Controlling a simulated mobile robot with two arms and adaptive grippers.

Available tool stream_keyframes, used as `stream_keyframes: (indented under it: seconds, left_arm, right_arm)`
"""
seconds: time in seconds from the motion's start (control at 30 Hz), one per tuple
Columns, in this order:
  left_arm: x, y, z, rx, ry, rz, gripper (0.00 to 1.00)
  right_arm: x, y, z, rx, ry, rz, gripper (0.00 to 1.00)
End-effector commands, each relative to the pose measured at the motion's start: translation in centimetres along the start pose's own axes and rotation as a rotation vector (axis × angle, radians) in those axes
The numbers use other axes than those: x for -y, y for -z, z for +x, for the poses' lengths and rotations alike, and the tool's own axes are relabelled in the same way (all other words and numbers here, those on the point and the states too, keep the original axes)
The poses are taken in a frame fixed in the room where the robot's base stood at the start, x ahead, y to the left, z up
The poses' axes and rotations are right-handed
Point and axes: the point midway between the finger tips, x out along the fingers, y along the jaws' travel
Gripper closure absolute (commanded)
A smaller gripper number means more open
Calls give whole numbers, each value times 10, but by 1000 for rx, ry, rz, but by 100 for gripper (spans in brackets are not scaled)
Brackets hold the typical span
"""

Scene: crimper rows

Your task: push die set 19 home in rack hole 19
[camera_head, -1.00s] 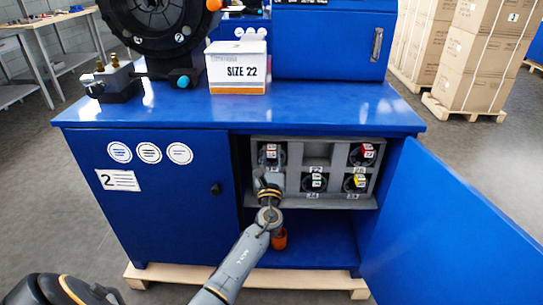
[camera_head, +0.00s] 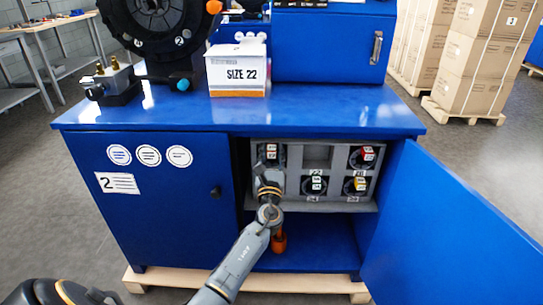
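The grey die rack (camera_head: 317,155) sits in the open right half of the blue cabinet. A dark die set with a small pale tag (camera_head: 271,152) is in its upper left hole. The number on that tag and the hole's label are too small or hidden to read, so I cannot tell if this is die set 19. My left gripper (camera_head: 268,176) is at the rack's left column, just below that tag, and covers the lower left hole. Its fingertips are hidden, so I cannot tell whether it is open or touching a die set. My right gripper is not in view.
Other die sets sit at upper right (camera_head: 362,156), lower middle (camera_head: 314,185) and lower right (camera_head: 355,185); the upper middle hole looks empty. An orange object (camera_head: 279,241) is below the rack. The blue door (camera_head: 450,235) stands open at right. A SIZE 22 box (camera_head: 237,72) stands on top.

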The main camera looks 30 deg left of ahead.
Motion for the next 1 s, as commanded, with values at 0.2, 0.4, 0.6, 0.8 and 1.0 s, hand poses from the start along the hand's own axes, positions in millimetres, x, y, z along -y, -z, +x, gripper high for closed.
stream_keyframes:
  seconds: [0.2,0.4,0.6,0.8,1.0]
  left_arm:
    - [0,4,-2,-7,1,1,46]
    - [0,12,-8,-21,4,3,46]
    - [1,9,-36,-18,5,1,46]
    - [0,7,-79,-14,3,2,46]
    - [0,5,-110,-11,2,2,46]
  right_arm:
    - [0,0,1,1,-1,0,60]
    - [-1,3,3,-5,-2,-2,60]
    - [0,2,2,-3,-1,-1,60]
    - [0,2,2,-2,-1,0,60]
    - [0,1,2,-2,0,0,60]
